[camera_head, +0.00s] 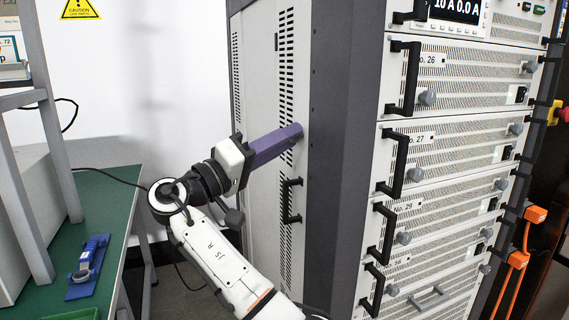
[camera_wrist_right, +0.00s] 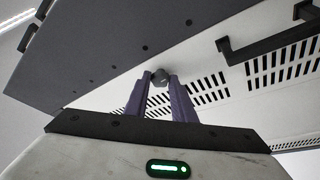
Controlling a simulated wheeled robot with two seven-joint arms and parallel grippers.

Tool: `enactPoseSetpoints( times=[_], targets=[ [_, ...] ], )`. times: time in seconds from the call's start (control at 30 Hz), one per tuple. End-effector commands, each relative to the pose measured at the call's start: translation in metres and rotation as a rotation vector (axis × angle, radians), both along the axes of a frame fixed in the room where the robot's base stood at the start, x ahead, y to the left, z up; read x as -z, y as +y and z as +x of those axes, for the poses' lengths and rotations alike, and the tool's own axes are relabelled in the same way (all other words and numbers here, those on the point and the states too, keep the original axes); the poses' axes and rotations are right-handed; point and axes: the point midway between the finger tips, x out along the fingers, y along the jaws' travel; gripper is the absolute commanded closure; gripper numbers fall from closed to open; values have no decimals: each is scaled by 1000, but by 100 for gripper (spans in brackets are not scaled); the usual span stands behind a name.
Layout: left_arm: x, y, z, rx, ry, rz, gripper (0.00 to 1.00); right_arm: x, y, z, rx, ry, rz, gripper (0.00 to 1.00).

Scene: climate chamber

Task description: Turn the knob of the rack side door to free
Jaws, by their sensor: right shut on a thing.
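The rack side door (camera_head: 262,200) is a light grey panel with vent slots on the rack's left side, with a black handle (camera_head: 291,201). My right gripper (camera_head: 298,130) reaches from the left to the door's upper part near the dark corner post. In the right wrist view, its two purple fingers are shut on the small dark round knob (camera_wrist_right: 160,77), one finger on each side. In the head view the fingers hide the knob. The door looks closed. The knob's marking is not readable. My left gripper is not in view.
The rack front (camera_head: 455,150) carries several units with black handles and grey knobs. A green table (camera_head: 100,215) with a blue tool (camera_head: 88,265) stands at the left. Orange connectors (camera_head: 535,214) hang at the right. A yellow warning sign (camera_head: 79,8) is on the wall.

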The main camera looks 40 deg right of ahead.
Motion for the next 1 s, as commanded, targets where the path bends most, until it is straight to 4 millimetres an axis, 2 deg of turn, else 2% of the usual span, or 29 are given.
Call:
enactPoseSetpoints(
  times=[0.03,0.3,0.83,0.87,0.97,1.0],
  targets=[
    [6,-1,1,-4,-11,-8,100,7,0,0,3,-26,-5,99],
    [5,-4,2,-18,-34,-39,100,4,0,0,2,-116,-26,99],
    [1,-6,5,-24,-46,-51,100,2,0,0,2,-137,-30,99],
    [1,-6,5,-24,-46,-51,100,2,0,0,2,-137,-30,75],
    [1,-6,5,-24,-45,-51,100,2,0,0,2,-137,-30,58],
    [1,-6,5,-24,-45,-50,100,2,0,0,2,-137,-30,58]
  ],
)
